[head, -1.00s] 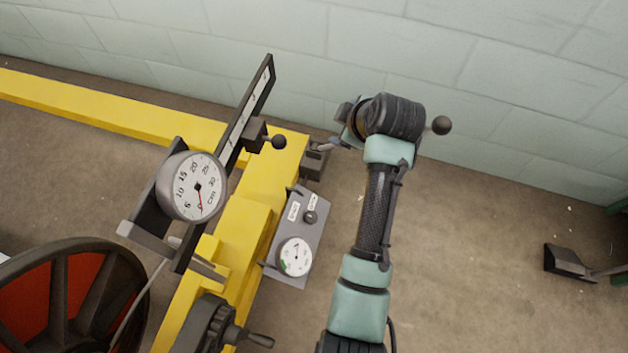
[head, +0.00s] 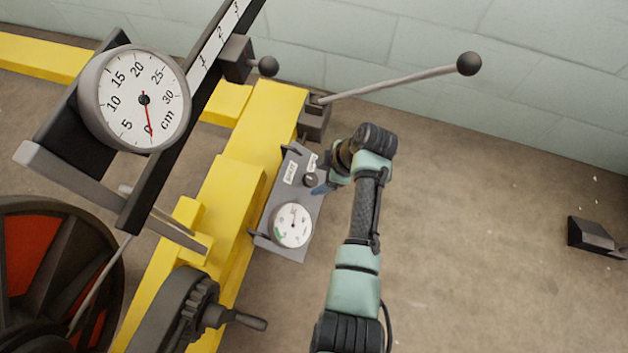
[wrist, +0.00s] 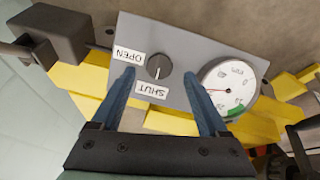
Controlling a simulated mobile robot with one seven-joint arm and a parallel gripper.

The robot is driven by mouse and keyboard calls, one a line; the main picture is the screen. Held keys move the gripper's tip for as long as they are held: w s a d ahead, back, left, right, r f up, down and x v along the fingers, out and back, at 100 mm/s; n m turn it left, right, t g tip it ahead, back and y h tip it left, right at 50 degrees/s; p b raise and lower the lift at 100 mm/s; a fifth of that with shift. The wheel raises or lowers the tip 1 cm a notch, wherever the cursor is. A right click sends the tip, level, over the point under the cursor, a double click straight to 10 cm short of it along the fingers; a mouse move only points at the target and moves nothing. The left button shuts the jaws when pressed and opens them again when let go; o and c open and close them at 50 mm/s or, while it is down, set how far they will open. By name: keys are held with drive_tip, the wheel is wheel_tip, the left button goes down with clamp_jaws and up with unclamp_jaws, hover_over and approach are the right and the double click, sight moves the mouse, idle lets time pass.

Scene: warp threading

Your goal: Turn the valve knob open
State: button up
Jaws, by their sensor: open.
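The valve knob (head: 310,180) is a small dark round knob on a grey panel (head: 290,250) fixed to the yellow frame. In the wrist view the knob (wrist: 158,67) has a pale pointer line directed toward the SHUT label (wrist: 152,90). The OPEN label (wrist: 128,57) is beside it. My gripper (wrist: 160,95) is open, its two blue fingers on either side of the knob in the picture. It touches nothing that I can make out. In the head view my gripper (head: 320,188) is just right of the knob.
A pressure gauge (wrist: 228,86) sits beside the knob on the same panel. A lever with a black ball (head: 468,64) extends above my arm. A big cm dial (head: 140,100), a crank (head: 240,320) and a red-black wheel (head: 60,270) stand left. Floor to the right is mostly clear.

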sight(312, 180)
drive_tip(key=shift+b+x, duration=0.8)
drive_tip(key=shift+x, duration=1.2)
drive_tip(key=shift+r, duration=0.1)
clamp_jaws()
